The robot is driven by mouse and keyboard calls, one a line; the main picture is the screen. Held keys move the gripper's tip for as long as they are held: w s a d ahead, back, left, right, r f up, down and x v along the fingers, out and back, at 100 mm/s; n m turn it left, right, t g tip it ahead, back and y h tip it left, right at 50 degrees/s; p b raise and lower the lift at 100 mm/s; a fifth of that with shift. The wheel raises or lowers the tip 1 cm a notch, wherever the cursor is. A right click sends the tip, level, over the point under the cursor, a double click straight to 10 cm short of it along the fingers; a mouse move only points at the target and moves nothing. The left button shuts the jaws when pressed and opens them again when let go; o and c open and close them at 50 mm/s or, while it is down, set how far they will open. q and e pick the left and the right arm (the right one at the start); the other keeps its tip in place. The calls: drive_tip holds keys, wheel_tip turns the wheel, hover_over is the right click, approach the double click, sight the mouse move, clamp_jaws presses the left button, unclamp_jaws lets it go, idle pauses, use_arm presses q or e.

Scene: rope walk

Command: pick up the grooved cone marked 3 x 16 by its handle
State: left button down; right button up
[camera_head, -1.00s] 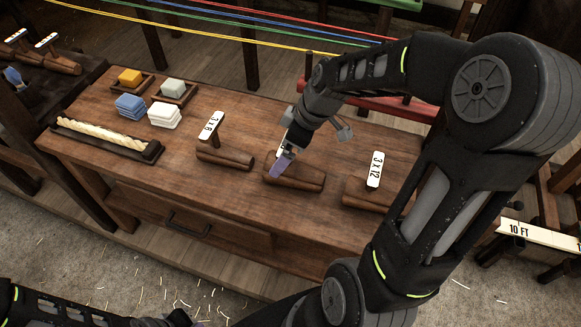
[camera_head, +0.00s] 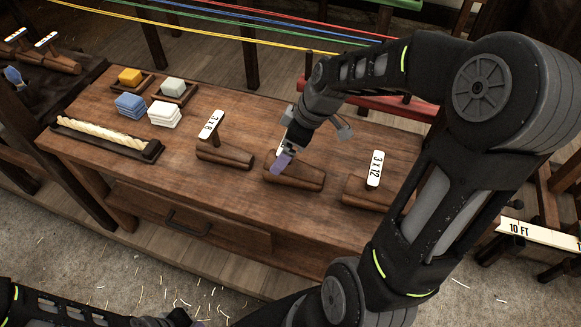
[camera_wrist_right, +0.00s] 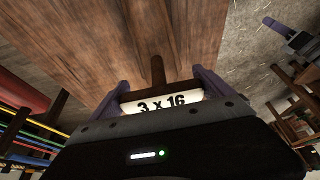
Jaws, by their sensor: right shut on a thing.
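The grooved cone marked 3 x 16 (camera_head: 302,178) is a brown wooden cone lying on its side on the bench, between two similar cones. Its white label (camera_wrist_right: 165,103) reads 3 x 16 in the right wrist view, between my gripper's purple fingers. My right gripper (camera_head: 281,163) is at the handle end of this cone from above and is shut on the handle, which it mostly hides in the head view. The cone looks to be at bench level; I cannot tell whether there is a gap under it.
The 3 x 8 cone (camera_head: 224,155) lies to the left and the 3 x 12 cone (camera_head: 368,192) to the right, both with upright labelled handles. Coloured ropes run behind.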

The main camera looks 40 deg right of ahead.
drive_tip(key=c, duration=0.9)
drive_tip(key=shift+c, duration=0.2)
wheel_tip(320, 180, up, 10)
drive_tip(key=shift+r+b, duration=0.1)
drive_tip(key=shift+b, duration=0.2)
idle(0.3)
